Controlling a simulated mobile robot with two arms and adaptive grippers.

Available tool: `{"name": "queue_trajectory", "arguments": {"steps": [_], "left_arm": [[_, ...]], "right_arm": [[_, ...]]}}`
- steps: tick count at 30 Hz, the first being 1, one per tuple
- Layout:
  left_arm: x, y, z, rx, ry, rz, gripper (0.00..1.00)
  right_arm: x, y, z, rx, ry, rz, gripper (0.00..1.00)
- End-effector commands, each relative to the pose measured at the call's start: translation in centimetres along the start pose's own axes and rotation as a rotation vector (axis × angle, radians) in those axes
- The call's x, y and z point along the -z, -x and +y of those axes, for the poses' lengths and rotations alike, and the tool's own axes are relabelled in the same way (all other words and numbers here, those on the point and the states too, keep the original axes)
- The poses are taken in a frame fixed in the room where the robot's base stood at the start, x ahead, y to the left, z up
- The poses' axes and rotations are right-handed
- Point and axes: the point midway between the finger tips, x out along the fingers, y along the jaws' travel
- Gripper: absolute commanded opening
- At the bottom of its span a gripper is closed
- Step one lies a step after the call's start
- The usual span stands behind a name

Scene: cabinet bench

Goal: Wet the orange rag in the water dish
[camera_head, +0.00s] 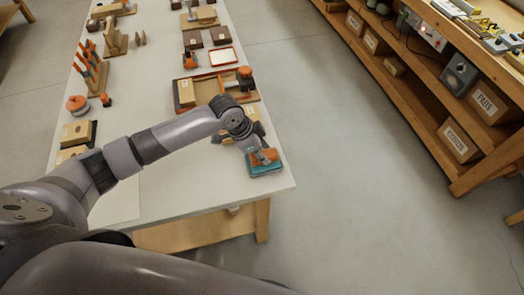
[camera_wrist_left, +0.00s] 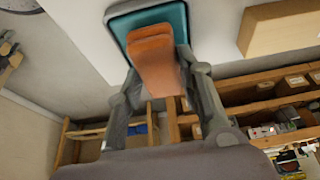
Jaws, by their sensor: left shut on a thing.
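The orange rag (camera_head: 265,157) is between the fingers of my left gripper (camera_head: 259,153), at the near right corner of the white table. In the left wrist view the rag (camera_wrist_left: 156,62) hangs between the two fingers of the left gripper (camera_wrist_left: 168,82), which is shut on it. The water dish (camera_head: 266,170) is a shallow, rectangular, teal dish right below the rag. In the left wrist view the rag overlaps the middle of the dish (camera_wrist_left: 181,22) and hides part of it. I cannot tell whether the rag touches the water. My right gripper is not in view.
The white table (camera_head: 215,185) ends close to the dish on its right and front sides. A wooden tray (camera_head: 205,97) with a block and an orange-and-black tool lies behind the arm. Wooden shelves with labelled boxes (camera_head: 458,140) stand at the right, across clear floor.

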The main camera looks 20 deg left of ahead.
Motion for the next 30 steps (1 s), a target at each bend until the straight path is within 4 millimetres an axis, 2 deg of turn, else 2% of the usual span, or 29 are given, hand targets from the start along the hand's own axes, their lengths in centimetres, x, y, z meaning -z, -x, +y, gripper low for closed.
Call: {"name": "queue_trajectory", "arguments": {"steps": [30], "left_arm": [[-0.32,-0.80,0.02,0.000,0.000,0.000,0.12]], "right_arm": [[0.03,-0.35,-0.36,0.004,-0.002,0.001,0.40]]}}
